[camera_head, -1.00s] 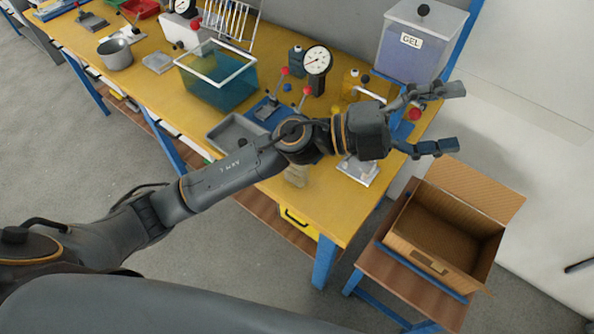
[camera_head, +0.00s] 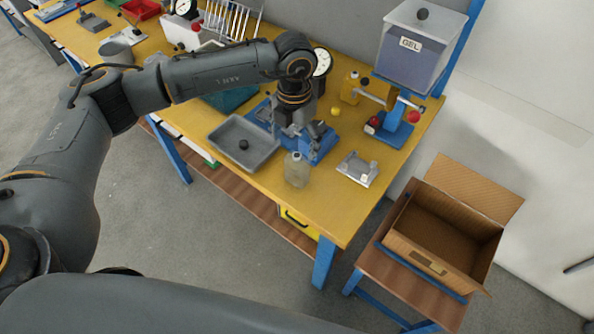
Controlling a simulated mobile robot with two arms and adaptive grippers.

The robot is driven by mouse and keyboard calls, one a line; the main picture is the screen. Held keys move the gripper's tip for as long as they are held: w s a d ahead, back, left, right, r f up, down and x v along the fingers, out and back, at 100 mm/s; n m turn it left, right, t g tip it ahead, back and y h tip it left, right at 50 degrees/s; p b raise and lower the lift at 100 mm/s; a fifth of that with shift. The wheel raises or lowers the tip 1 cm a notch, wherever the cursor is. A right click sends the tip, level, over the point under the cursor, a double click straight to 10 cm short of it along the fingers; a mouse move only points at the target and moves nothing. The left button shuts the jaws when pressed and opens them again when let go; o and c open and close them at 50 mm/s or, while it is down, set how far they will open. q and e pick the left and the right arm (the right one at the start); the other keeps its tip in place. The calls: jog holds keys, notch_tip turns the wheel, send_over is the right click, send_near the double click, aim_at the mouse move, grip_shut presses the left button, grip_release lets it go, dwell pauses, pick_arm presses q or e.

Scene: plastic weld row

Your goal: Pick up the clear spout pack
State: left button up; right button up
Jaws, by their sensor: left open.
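The clear spout pack (camera_head: 296,172) stands upright near the front edge of the yellow workbench, a pale see-through pack with a narrow top. My left gripper (camera_head: 298,137) is open and points down just behind the pack, over a blue fixture (camera_head: 318,150). Its fingers look apart from the pack, with nothing seen between them. The fingertips are partly lost against the blue fixture. My right gripper is not in view.
A grey tray (camera_head: 243,160) with a dark knob lies left of the pack. A small metal plate fixture (camera_head: 358,168) lies right of it. A GEL dispenser (camera_head: 412,62) stands at the back right. An open cardboard box (camera_head: 448,235) sits on a lower stand to the right.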

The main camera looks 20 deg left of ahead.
aim_at(295, 154)
pick_arm(q)
notch_tip(295, 154, down, 4)
jog(key=shift+f+p, duration=0.2)
jog(key=shift+p, duration=0.15)
jog(key=shift+s+d+f, duration=0.1)
jog(key=shift+d+f, duration=0.05)
jog(key=shift+f, duration=0.05)
jog(key=f+p, duration=0.1)
jog(key=f, duration=0.1)
jog(key=f+p, duration=0.1)
jog(key=shift+s+d+f, duration=0.1)
jog(key=shift+d+f, duration=0.1)
jog(key=shift+f, duration=0.7)
jog(key=c, duration=1.3)
